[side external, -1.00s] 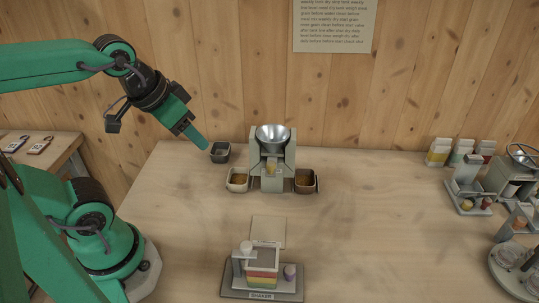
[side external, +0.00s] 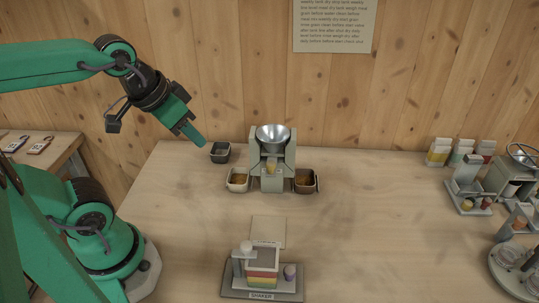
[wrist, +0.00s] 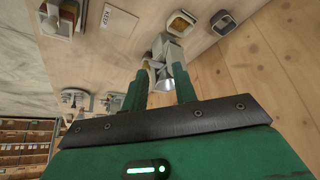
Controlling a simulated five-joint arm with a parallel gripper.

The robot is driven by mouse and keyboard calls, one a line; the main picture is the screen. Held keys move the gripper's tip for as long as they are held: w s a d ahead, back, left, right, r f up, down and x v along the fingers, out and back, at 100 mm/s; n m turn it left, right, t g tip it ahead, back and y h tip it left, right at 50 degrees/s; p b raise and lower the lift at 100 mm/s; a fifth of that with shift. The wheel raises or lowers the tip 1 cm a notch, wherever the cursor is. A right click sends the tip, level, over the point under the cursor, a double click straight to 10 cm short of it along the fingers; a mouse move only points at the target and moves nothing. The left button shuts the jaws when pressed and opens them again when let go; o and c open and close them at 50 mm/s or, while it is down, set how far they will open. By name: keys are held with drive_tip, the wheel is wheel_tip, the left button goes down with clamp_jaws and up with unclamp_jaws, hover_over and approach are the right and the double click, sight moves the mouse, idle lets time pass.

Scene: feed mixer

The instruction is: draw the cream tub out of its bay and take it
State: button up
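The cream tub (side external: 231,187) sits at the left foot of the grey feed mixer (side external: 255,160), with tan feed inside. In the wrist view the cream tub (wrist: 171,27) shows near the top, beside the mixer (wrist: 172,48). A brown tub (side external: 306,189) sits on the mixer's right side. My gripper (side external: 198,137) is raised in the air, up and to the left of the cream tub and apart from it. In the wrist view my gripper (wrist: 159,92) shows two green fingers with an empty gap between them.
A dark grey tub (side external: 220,159) stands on the table behind and left of the cream tub. A steel bowl (side external: 272,137) tops the mixer. A shaker stand (side external: 262,294) is at the front, and bottles (side external: 462,152) and devices are at the right. The table's middle right is clear.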

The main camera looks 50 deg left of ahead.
drive_tip(key=shift+w+n, duration=0.5)
drive_tip(key=shift+w, duration=0.25)
drive_tip(key=n+g, duration=0.4)
drive_tip(key=n, duration=0.4)
approach(239, 180)
drive_tip(key=shift+s+a+r, duration=0.1)
drive_tip(key=shift+s+r, duration=0.3)
drive_tip(key=shift+s, duration=0.25)
drive_tip(key=shift+s+a+r, duration=0.1)
drive_tip(key=shift+s+r, duration=0.35)
drive_tip(key=shift+s, duration=0.15)
drive_tip(key=shift+f, duration=0.2)
drive_tip(key=shift+w+f, duration=0.15)
drive_tip(key=shift+f, duration=1.7)
drive_tip(key=shift+w+f, duration=0.2)
drive_tip(key=shift+f, duration=1.65)
clamp_jaws()
